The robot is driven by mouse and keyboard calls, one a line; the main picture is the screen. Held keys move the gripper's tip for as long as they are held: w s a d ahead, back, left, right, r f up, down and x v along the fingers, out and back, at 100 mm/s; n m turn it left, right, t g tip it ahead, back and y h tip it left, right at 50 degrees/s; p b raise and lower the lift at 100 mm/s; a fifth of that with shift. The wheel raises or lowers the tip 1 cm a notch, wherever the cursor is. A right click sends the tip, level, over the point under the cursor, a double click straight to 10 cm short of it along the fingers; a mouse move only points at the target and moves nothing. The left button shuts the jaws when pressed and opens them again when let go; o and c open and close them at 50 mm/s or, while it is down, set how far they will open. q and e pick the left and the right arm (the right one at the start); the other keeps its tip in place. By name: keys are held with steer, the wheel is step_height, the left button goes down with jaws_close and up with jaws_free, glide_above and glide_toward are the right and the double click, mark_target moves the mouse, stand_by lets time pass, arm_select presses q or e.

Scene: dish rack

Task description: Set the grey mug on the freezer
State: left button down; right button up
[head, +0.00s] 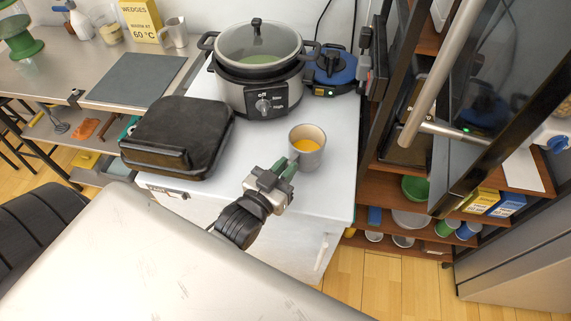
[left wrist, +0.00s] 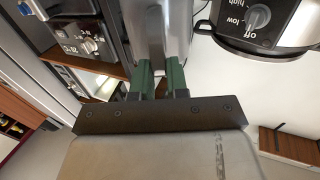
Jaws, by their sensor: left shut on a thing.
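The grey mug (head: 310,157), with something orange inside, stands upright at the right front part of the white freezer top (head: 338,115). I cannot tell whether its base touches the surface. My left gripper (head: 286,169) is shut on the near left side of the mug. In the left wrist view, the green fingers of the left gripper (left wrist: 160,78) close on the grey mug wall (left wrist: 155,30). My right gripper is not in view.
A slow cooker (head: 262,101) stands at the back of the freezer top, with a blue-topped device (head: 333,66) beside it. A black closed grill (head: 178,135) lies at the left. A shelf unit (head: 415,41) stands close on the right. White surface is free around the mug.

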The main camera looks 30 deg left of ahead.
arm_select(q)
steer(key=shift+f, duration=0.1)
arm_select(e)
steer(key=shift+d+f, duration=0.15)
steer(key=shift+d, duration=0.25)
arm_select(q)
steer(key=shift+f, duration=0.1)
steer(key=shift+f+b, duration=0.4)
steer(key=shift+f, duration=0.25)
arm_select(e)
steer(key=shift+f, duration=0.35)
arm_select(q)
steer(key=shift+f, duration=0.3)
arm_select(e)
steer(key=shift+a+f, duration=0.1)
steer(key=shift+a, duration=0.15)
arm_select(q)
steer(key=c, duration=1.1)
jaws_free()
steer(key=shift+c, duration=0.2)
steer(key=shift+o, duration=0.5)
steer(key=shift+f, duration=0.15)
steer(key=c, duration=0.4)
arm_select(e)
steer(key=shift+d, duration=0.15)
